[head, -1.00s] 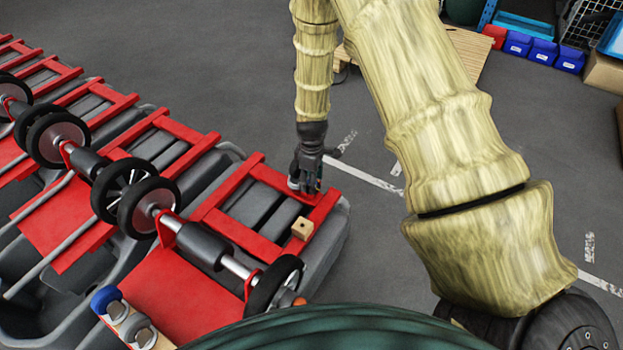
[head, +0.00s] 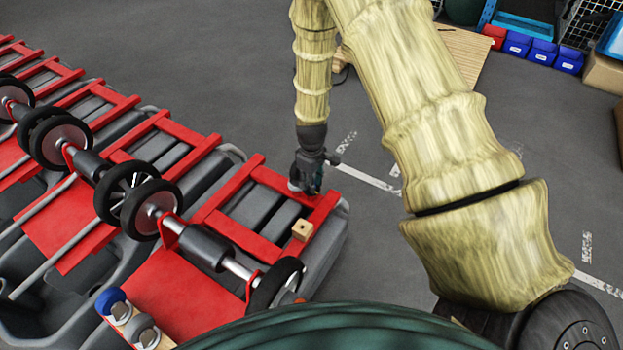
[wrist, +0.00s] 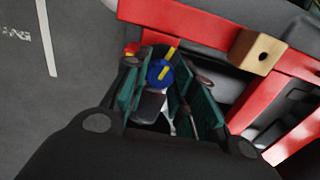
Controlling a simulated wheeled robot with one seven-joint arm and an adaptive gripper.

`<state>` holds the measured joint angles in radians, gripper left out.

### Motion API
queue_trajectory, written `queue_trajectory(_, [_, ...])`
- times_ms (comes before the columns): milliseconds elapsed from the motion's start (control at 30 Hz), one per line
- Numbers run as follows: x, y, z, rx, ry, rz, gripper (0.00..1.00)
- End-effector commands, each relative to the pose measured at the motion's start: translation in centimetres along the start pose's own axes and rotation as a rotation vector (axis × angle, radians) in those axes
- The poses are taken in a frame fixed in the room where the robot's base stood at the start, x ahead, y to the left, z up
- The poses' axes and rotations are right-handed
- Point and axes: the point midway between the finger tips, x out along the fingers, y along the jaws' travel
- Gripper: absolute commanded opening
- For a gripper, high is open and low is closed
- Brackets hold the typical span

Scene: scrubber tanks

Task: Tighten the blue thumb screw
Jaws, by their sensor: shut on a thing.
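In the head view my gripper (head: 307,176) points down at the far corner of the nearest red frame (head: 257,161). There the hand hides the screw.
A small wooden block with a dark hole (head: 302,230) sits on the red frame near my gripper. It also shows in the wrist view (wrist: 257,52). A black wheel (head: 274,285) and a wooden piece with blue and grey rings (head: 127,322) are nearer. Grey floor lies open beyond the frame.

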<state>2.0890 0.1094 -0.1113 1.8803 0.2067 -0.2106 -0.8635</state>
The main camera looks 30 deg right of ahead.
Motion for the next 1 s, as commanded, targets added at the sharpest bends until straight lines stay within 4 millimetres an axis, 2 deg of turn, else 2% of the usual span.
queue_trajectory(400, [-0.19,0.14,-0.1,0.236,0.002,0.002,0.02])
queue_trajectory(1000, [-0.15,0.22,-0.17,0.287,0.004,0.003,0.02])
